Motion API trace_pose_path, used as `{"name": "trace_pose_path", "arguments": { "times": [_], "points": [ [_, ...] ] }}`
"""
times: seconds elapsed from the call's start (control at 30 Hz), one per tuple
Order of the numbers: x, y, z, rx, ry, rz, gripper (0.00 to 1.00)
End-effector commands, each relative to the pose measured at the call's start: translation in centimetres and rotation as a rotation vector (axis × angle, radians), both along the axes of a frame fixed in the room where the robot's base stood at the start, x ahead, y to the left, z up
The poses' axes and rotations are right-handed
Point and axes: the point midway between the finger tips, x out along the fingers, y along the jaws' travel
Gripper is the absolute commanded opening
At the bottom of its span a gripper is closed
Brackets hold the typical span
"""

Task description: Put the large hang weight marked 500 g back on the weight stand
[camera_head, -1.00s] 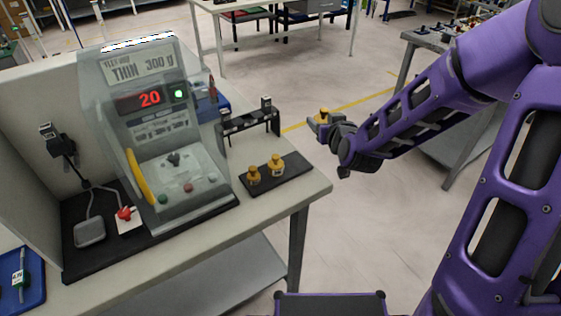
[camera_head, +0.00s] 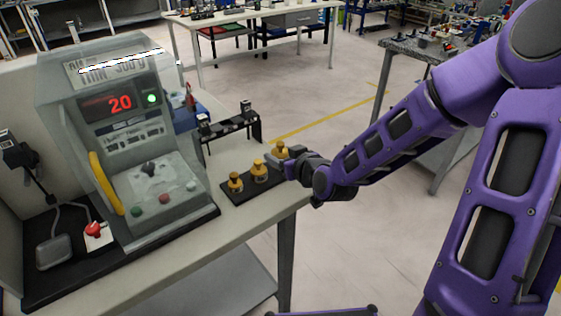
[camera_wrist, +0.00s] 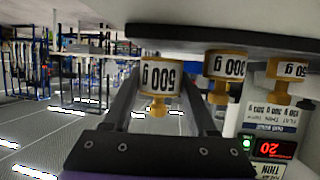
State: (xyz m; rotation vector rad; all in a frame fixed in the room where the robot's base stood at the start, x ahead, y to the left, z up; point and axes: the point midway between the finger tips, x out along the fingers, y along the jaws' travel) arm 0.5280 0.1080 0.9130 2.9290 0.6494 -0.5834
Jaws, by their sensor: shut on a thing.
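The brass weight marked 500 g (camera_wrist: 158,78) sits between the two fingers of my gripper (camera_wrist: 160,88) in the wrist view, which is upside down. It also shows in the head view (camera_head: 280,149), at the far right end of the black weight stand (camera_head: 252,194). My gripper (camera_head: 277,160) is shut on it from the right. Its base is at or very near the stand (camera_wrist: 215,37); I cannot tell whether it touches. A middle weight (camera_head: 260,172) and a smaller weight (camera_head: 235,183), marked 50 g in the wrist view (camera_wrist: 287,72), stand beside it.
The grey tester (camera_head: 140,140) with a red 20 on its display stands left of the stand. A black rack (camera_head: 232,130) is behind the stand. The bench edge (camera_head: 290,203) runs close in front. Open floor lies to the right.

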Motion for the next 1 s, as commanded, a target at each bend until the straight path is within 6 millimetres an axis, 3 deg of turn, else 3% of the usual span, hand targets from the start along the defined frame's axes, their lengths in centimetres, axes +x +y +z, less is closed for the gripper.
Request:
{"name": "trace_pose_path", "arguments": {
  "times": [0.07,0.43,0.47,0.5,1.0],
  "points": [
    [0.04,0.03,-0.94,0.002,-0.001,0.000,0.00],
    [0.05,0.02,-1.27,-0.001,-0.004,0.000,0.00],
    [0.01,-0.01,-1.25,-0.001,-0.001,-0.001,0.63],
    [0.01,-0.01,-1.22,-0.001,-0.001,-0.001,0.70],
    [0.18,0.02,-0.70,-0.001,-0.001,-0.001,0.70]
  ]
}}
